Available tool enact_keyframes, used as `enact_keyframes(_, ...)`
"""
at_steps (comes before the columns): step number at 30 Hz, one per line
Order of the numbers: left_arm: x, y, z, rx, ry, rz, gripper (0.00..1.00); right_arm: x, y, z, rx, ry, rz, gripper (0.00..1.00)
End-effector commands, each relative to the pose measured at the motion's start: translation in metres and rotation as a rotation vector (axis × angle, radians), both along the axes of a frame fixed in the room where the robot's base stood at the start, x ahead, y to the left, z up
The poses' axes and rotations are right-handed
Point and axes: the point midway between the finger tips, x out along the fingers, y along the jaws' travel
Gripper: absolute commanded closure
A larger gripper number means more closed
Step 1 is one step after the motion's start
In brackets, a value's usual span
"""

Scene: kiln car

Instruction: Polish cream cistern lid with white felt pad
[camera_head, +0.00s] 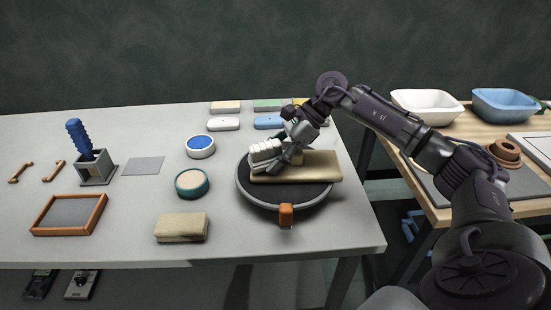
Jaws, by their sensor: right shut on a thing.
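The cream cistern lid (325,168) lies flat on a round dark turntable (262,199) near the right end of the grey table. My right gripper (281,150) reaches down from the right over the lid's left part. It is shut on a white, ribbed block that looks like the white felt pad (262,153). The pad is at the lid's top left; its underside is hidden, so I cannot tell whether it touches the lid. The gripper hides part of the lid's back edge. My left gripper is not in view.
An orange block (286,214) sticks out at the turntable's front. A folded beige cloth (181,227), a green-rimmed round tub (192,183) and a blue-topped tub (200,146) stand to its left. Several coloured blocks lie behind. A wooden table (450,217) with basins (427,105) stands at right.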

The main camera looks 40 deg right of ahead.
Motion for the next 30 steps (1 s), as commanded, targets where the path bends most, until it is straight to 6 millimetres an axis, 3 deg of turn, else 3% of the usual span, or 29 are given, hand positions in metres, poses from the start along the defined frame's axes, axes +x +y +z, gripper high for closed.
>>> enact_keyframes(14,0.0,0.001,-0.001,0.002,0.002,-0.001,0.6,0.004,0.006,0.002,0.023,-0.007,0.0,1.0)
enact_keyframes(30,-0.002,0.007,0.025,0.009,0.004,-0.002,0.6,0.005,0.006,0.045,0.023,-0.009,-0.001,1.0)
